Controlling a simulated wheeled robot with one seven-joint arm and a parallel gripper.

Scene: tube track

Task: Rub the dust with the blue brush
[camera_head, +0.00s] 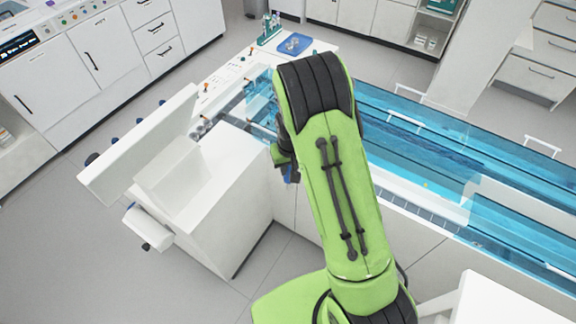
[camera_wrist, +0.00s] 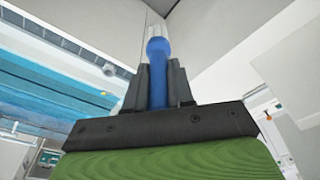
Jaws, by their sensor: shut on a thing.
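My gripper (camera_wrist: 158,82) is shut on the blue brush (camera_wrist: 158,50), seen in the wrist view. The brush's blue handle stands between the two dark fingers, and a pale, clear-looking end shows beyond it. In the head view my green arm hides most of the gripper; a small blue bit of the brush (camera_head: 290,172) shows at the arm's left edge, beside the white bin-like box. I cannot make out any dust for certain in either view.
A white open box (camera_head: 215,180) with a raised lid (camera_head: 140,150) stands left of my arm. A long blue-covered track bench (camera_head: 450,150) runs to the right. A blue tray (camera_head: 295,44) sits at the back. Grey floor is clear at lower left.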

